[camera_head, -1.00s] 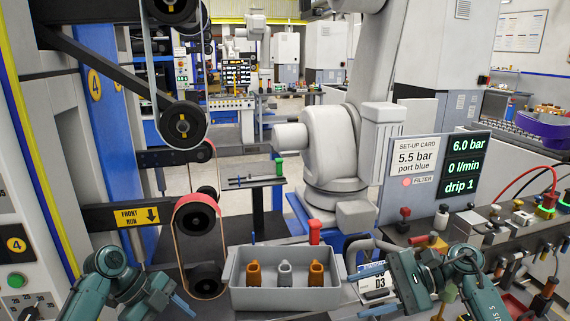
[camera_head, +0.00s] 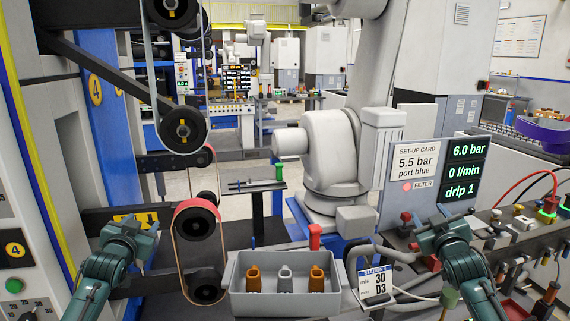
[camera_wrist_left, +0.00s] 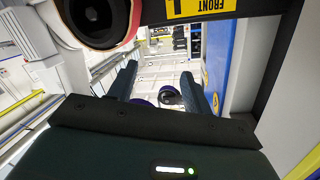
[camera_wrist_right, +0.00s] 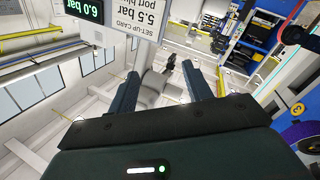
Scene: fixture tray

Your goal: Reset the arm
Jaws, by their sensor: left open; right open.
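My left gripper (camera_head: 131,220) is raised at the left, in front of the belt machine. In the left wrist view its two fingers (camera_wrist_left: 163,82) stand apart with nothing between them. My right gripper (camera_head: 432,218) is raised at the right, in front of the set-up display panel. In the right wrist view its fingers (camera_wrist_right: 166,80) are also apart and empty. Both arms point forward and away from me, and neither gripper is seen touching anything.
A grey tray (camera_head: 285,305) with two orange-brown fittings and a grey one stands at front centre. A station card (camera_head: 376,283) is right of it. The red belt loop (camera_head: 180,245) is near my left gripper. A valve bench (camera_head: 500,240) fills the right. The display panel (camera_head: 408,165) stands behind my right gripper.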

